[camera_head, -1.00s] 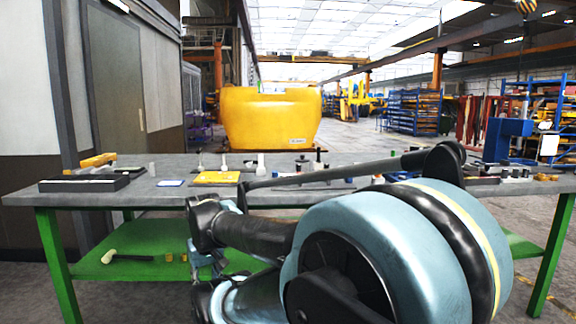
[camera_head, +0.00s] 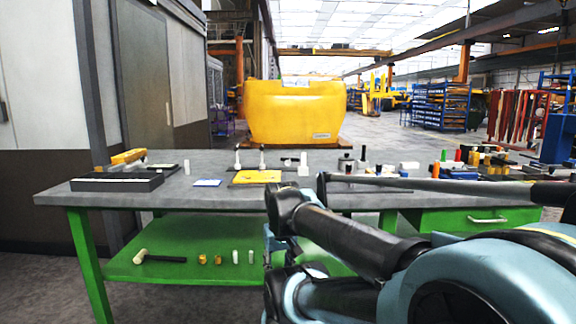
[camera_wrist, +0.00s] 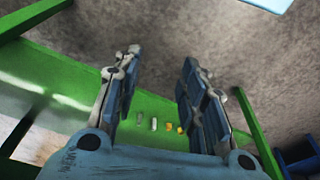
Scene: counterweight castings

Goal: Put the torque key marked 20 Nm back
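Two upright pins or T-shaped keys (camera_head: 238,158) stand by a yellow plate (camera_head: 257,177) on the workbench (camera_head: 220,200) in the head view. Any 20 Nm marking is too small to read, so I cannot tell which object is the torque key. My gripper (camera_wrist: 160,62) is open in the wrist view, with nothing between its two blue fingers. It points down past the green lower shelf (camera_wrist: 55,85) toward the floor. In the head view my arm covers part of the bench front and shelf.
A black tray (camera_head: 115,182) lies at the bench's left, a blue-white card (camera_head: 207,183) right of it. Several small items crowd the bench's right. A mallet (camera_head: 158,257) and small yellow and pale cylinders (camera_head: 203,259) rest on the shelf. A large yellow casting (camera_head: 295,112) stands behind.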

